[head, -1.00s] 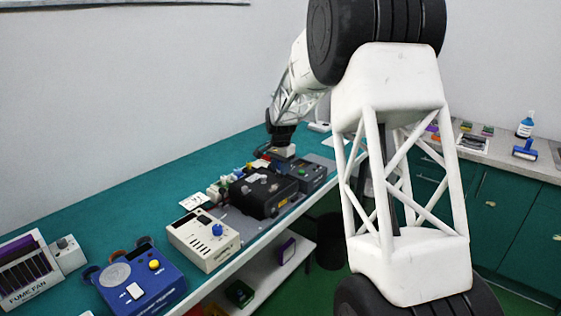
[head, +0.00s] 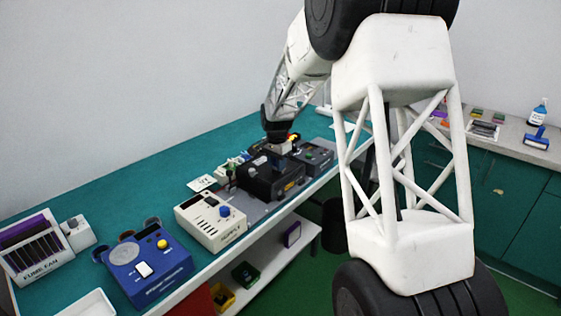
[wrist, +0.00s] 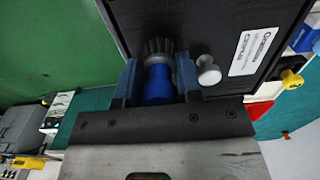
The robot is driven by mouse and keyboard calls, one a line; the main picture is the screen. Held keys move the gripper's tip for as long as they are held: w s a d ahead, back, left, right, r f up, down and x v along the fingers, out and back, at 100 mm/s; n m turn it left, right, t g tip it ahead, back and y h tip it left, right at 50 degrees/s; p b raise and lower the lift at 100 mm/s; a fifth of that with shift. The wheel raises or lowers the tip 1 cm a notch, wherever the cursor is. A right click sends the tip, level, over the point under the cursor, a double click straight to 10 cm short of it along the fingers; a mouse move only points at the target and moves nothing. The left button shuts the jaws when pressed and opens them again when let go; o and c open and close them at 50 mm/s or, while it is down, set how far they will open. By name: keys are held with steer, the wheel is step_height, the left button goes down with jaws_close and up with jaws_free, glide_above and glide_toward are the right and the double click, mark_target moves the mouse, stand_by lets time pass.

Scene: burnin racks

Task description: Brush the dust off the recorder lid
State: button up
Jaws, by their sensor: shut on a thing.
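The recorder appears to be the black box (head: 262,184) on the bench in the head view. In the wrist view its dark top (wrist: 205,25), with a white label and a pale round knob, lies just beyond my fingers. My gripper (wrist: 158,82) is shut on a blue-handled brush (wrist: 158,85) with dark bristles pointing at the black top. In the head view my gripper (head: 278,146) is at the far edge of the black box, and the brush is hidden there. I cannot tell whether the bristles touch the lid. No dust can be made out.
A cream supply unit (head: 205,220), a blue device (head: 150,262) and a fume fan (head: 30,250) stand nearer on the teal bench. A dark grey device (head: 314,158) stands just beyond the black box. A yellow knob (wrist: 291,79) shows at right in the wrist view.

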steer(key=shift+s+a, duration=0.55)
steer(key=shift+s, duration=0.05)
steer(key=shift+w+d, duration=2.8)
step_height(320, 180, up, 8)
steer(key=shift+r, duration=0.1)
steer(key=shift+f, duration=0.2)
